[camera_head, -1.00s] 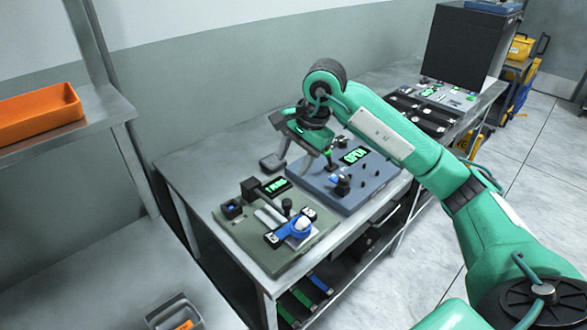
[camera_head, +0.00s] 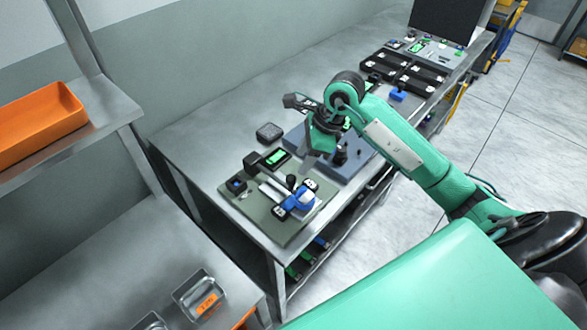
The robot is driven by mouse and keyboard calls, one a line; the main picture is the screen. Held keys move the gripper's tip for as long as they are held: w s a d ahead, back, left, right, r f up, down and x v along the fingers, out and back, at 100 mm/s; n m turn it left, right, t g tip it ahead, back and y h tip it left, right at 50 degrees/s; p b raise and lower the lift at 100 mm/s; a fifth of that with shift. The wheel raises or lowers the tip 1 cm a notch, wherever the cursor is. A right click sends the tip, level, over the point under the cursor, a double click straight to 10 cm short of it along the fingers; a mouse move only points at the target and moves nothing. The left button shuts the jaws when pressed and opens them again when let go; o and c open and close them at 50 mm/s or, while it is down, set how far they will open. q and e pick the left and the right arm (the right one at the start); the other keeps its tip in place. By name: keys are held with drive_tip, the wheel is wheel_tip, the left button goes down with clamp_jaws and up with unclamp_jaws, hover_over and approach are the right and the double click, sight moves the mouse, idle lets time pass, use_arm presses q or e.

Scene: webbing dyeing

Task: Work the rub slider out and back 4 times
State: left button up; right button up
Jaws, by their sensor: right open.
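A grey-green board (camera_head: 253,212) lies near the front end of the steel table. It carries a pale metal rail (camera_head: 273,194), a small upright black knob (camera_head: 291,181) and a blue part with a white top (camera_head: 301,200); this appears to be the rub slider unit. My right gripper (camera_head: 306,128) is open, above and behind that board, over the blue-grey board (camera_head: 352,170). It appears empty and apart from the slider knob. It hides much of the blue-grey board. My left gripper is not in view.
The steel table (camera_head: 215,135) has free room along its wall side. A small dark grey block (camera_head: 269,132) lies behind the boards. Black trays (camera_head: 412,78) and a dark box (camera_head: 446,18) stand farther along. An orange bin (camera_head: 40,122) sits on the left shelf.

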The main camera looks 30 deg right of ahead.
sight(291, 177)
drive_tip(key=p+x, duration=0.1)
drive_tip(key=x, duration=0.6)
clamp_jaws()
